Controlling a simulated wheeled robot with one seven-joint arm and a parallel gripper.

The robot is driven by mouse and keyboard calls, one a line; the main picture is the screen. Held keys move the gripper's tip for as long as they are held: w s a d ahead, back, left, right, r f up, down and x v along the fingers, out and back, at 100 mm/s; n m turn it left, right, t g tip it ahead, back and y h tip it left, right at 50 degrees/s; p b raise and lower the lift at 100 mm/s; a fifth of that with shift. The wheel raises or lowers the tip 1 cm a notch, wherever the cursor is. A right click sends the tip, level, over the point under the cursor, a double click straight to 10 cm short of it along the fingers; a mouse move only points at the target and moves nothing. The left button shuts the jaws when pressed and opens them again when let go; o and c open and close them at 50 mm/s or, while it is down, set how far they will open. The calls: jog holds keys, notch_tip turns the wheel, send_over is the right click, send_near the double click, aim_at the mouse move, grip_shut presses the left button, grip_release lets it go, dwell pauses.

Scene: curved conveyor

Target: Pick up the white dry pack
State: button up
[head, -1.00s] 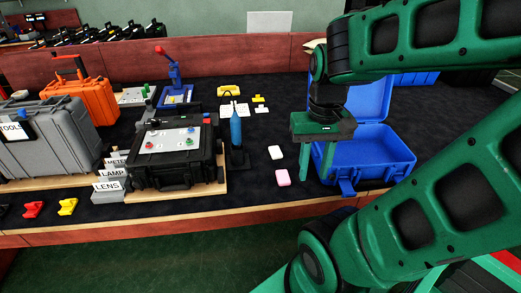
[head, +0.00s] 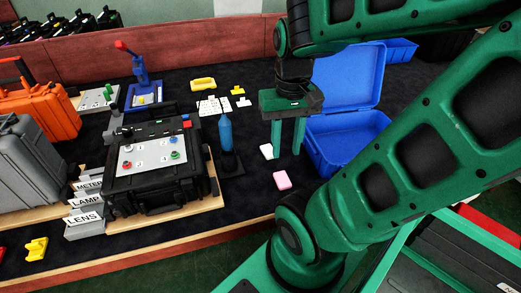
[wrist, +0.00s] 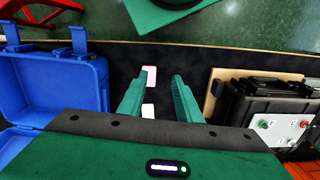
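The white dry pack (head: 266,151) is a small white block lying on the dark table, just left of my gripper's fingers in the head view. In the wrist view the white pack (wrist: 148,110) shows between the two fingers, nearer the left one and partly covered by it. My gripper (head: 288,154) is open and empty, fingers pointing down. It also shows in the wrist view (wrist: 160,78). A similar pink pack (head: 282,180) lies closer to the table's front edge; it shows too in the wrist view (wrist: 150,76).
The open blue case (head: 345,148) stands right of my gripper. A blue bottle (head: 226,135) on a black stand and a black case with a control panel (head: 160,185) stand to the left. Yellow and white small parts (head: 213,106) lie behind. Table around the packs is clear.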

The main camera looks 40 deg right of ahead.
jog(key=shift+d, duration=0.2)
jog(key=o, duration=0.8)
jog(key=shift+s+r, duration=0.2)
jog(key=shift+s, duration=0.25)
jog(key=o, duration=0.4)
jog(key=shift+w+d+r+n, duration=0.15)
jog(key=shift+d+n, duration=0.1)
jog(key=shift+n, duration=0.15)
jog(key=n, duration=1.9)
send_over(267, 150)
notch_tip(267, 150, down, 10)
jog(key=shift+f, duration=5)
